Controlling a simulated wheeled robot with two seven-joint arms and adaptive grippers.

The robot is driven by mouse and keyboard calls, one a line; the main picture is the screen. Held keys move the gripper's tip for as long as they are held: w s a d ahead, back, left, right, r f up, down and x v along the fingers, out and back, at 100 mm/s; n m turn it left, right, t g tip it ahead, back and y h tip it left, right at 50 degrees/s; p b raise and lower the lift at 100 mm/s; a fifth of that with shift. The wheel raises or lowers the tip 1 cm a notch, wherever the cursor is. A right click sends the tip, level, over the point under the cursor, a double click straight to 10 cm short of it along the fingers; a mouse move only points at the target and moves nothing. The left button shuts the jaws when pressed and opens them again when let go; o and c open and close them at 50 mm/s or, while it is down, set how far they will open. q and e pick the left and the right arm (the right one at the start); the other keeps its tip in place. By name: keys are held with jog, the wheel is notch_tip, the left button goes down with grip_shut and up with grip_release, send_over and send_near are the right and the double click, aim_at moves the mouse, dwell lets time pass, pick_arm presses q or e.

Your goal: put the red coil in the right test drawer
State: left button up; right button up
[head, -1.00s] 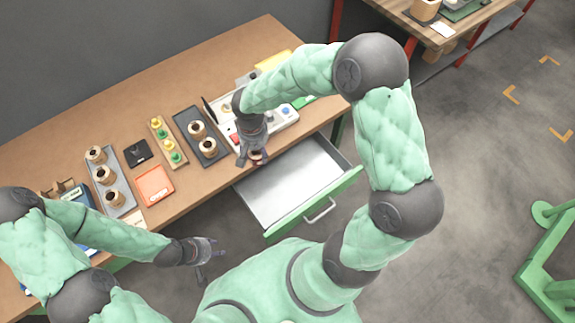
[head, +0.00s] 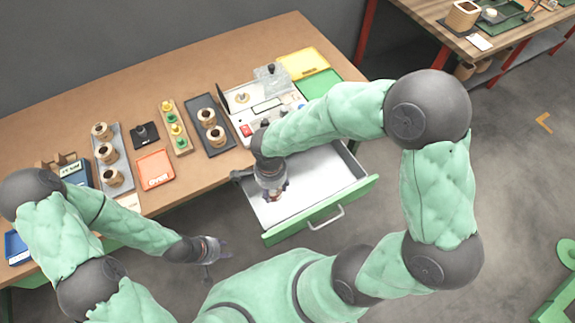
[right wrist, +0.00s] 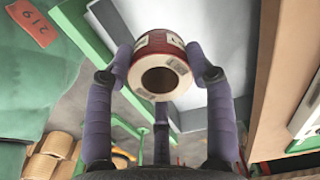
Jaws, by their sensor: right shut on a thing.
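The right test drawer (head: 325,170) is pulled open below the table's right part, with a light grey floor and a green front. My right gripper (head: 273,192) hangs over the drawer's left part in the head view. It is shut on the red coil (right wrist: 160,62), which has a red band, a pale label and a dark centre hole. In the right wrist view my right gripper's fingers (right wrist: 162,85) hold the coil from its sides. In the head view the coil is mostly hidden by the gripper. My left gripper (head: 222,250) is empty, with its fingers apart, in front of the table.
A grey tray (head: 124,180) and a dark tray (head: 225,128) hold coils on the table. A red-orange pad (head: 155,167) lies between them. A test device (head: 262,110) stands behind the drawer, with yellow (head: 303,62) and green (head: 318,84) trays to its right.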

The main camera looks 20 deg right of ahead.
jog(key=b, duration=0.4)
send_over(299, 182)
jog(key=shift+m, duration=0.3)
jog(key=f, duration=0.9)
jog(key=shift+s+a+f, duration=0.15)
jog(key=shift+a+f, duration=0.1)
jog(key=shift+d+f, duration=0.15)
jog(key=shift+f, duration=0.1)
notch_tip(299, 182, down, 4)
jog(key=shift+d+r+b, duration=0.15)
jog(key=shift+r+b, duration=0.1)
jog(key=shift+b, duration=0.95)
jog(key=shift+r, duration=0.1)
